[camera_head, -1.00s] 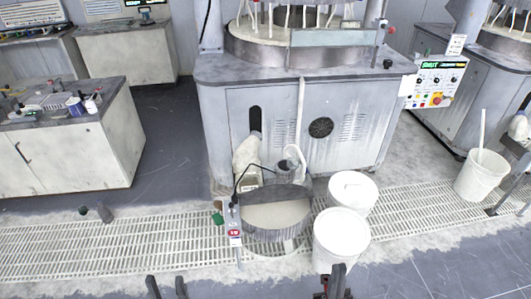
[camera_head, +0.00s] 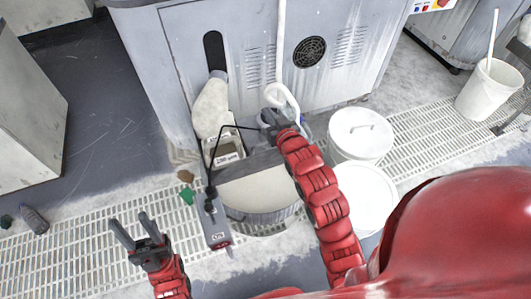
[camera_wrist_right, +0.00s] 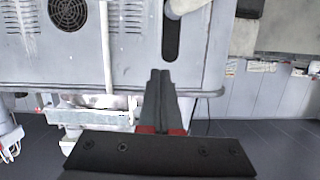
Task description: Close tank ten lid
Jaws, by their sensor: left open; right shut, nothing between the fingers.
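A round tank (camera_head: 262,215) stands on the floor grating before the grey machine. Its near half shows a flat cream surface and its far half a darker grey one; I cannot tell which part is the lid, and no number ten is readable. My right gripper (camera_head: 272,115) is above the tank's far side, near a white pipe, shut and empty; its arm covers the tank's right side. Its closed fingers also show in the right wrist view (camera_wrist_right: 160,75), against the machine front. My left gripper (camera_head: 132,230) is open and empty, left of the tank.
A control box (camera_head: 217,228) with a black cable stands at the tank's left. Two white lidded buckets (camera_head: 359,135) stand to its right, the nearer partly behind my arm. The machine cabinet (camera_head: 345,60) blocks the back. The grating at left (camera_head: 75,240) is mostly clear.

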